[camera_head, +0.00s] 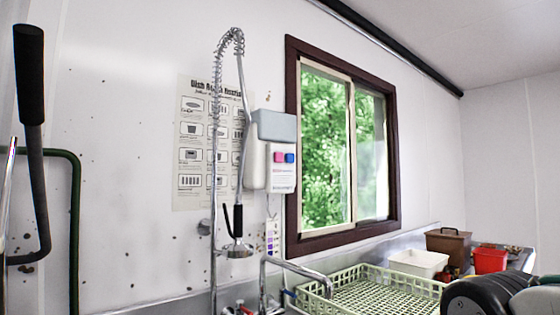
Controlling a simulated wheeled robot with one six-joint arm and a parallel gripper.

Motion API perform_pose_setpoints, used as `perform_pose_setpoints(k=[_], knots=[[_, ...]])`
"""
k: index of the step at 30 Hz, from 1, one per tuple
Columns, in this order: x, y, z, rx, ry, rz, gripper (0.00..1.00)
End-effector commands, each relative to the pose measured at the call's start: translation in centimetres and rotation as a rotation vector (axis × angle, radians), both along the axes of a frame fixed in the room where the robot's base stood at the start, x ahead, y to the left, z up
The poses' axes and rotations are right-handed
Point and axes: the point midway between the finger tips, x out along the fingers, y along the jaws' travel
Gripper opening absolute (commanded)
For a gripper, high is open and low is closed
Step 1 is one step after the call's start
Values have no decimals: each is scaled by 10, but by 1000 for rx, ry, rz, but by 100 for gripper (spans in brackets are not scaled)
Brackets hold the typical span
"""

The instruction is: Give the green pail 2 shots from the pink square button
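The pink square button (278,157) is on the front of a wall dispenser (281,178) with a grey top, left of the window. A blue button (290,158) sits right beside it. I see no green pail in this view. A red pail (490,262) stands at the far right on the counter. My gripper is not in view; only a black and white part of my arm shows at the bottom right, hiding part of the counter.
A pale green dish rack (345,278) lies on the counter. Behind it are a white tub (418,262) and a brown box (448,244). A tall spring-hose tap (214,180) and a bent faucet (295,268) stand before the wall, near the dispenser.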

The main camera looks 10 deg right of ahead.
Motion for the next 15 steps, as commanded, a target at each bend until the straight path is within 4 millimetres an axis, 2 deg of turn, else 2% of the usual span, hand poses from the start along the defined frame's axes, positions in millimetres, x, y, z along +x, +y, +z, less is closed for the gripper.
perform_pose_setpoints(k=[9,13,15], knots=[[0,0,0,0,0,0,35],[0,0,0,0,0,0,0],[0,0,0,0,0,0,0]])
